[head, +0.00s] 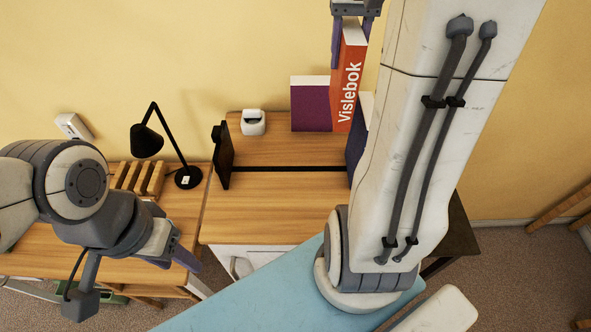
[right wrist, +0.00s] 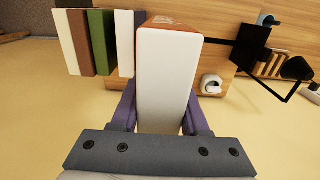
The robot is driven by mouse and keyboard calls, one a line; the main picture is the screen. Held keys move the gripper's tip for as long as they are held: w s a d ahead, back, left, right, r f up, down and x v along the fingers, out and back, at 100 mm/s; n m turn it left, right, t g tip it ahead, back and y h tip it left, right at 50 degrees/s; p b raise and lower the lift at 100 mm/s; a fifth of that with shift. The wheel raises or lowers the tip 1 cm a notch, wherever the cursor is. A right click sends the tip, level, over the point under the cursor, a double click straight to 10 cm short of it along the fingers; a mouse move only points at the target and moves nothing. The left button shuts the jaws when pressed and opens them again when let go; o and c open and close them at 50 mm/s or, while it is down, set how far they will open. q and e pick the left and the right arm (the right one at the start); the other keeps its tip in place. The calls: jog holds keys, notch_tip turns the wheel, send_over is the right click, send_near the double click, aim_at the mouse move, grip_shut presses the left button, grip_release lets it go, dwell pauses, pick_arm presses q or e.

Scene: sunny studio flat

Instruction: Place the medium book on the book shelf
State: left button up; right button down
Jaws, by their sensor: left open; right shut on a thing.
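An orange book (head: 348,85) with white lettering stands upright in my right gripper (head: 352,48), which is shut on its upper end. In the right wrist view the right gripper (right wrist: 160,112) has a finger on each side of the book's white page edge (right wrist: 166,80). The book's lower end is close to the wooden shelf board (head: 280,150); I cannot tell whether it touches. A purple book (head: 310,106) stands just left of it. A dark blue book (head: 354,150) is mostly hidden by my right arm. My left gripper (head: 183,248) is open and empty at lower left.
A black bookend-like panel (head: 223,155) and a small white device (head: 252,122) stand on the board. Left are a black lamp (head: 147,140) and a wooden rack (head: 137,178). In the wrist view a green book (right wrist: 101,40) stands among several others. The board's middle is clear.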

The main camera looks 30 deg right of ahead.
jog(key=f+b, duration=0.2)
jog(key=f, duration=0.1)
jog(key=f+b, duration=0.2)
jog(key=f, duration=0.2)
jog(key=f+b, duration=0.2)
jog(key=f, duration=0.2)
jog(key=shift+w+a+b, duration=0.2)
jog(key=shift+w+b, duration=0.05)
jog(key=shift+b, duration=0.15)
jog(key=shift+f, duration=0.45)
notch_tip(320, 180, down, 10)
jog(key=p, duration=0.1)
jog(key=shift+p, duration=0.35)
jog(key=shift+f, duration=0.2)
jog(key=shift+c, duration=2)
grip_release()
jog(key=shift+s, duration=0.1)
jog(key=shift+r, duration=0.1)
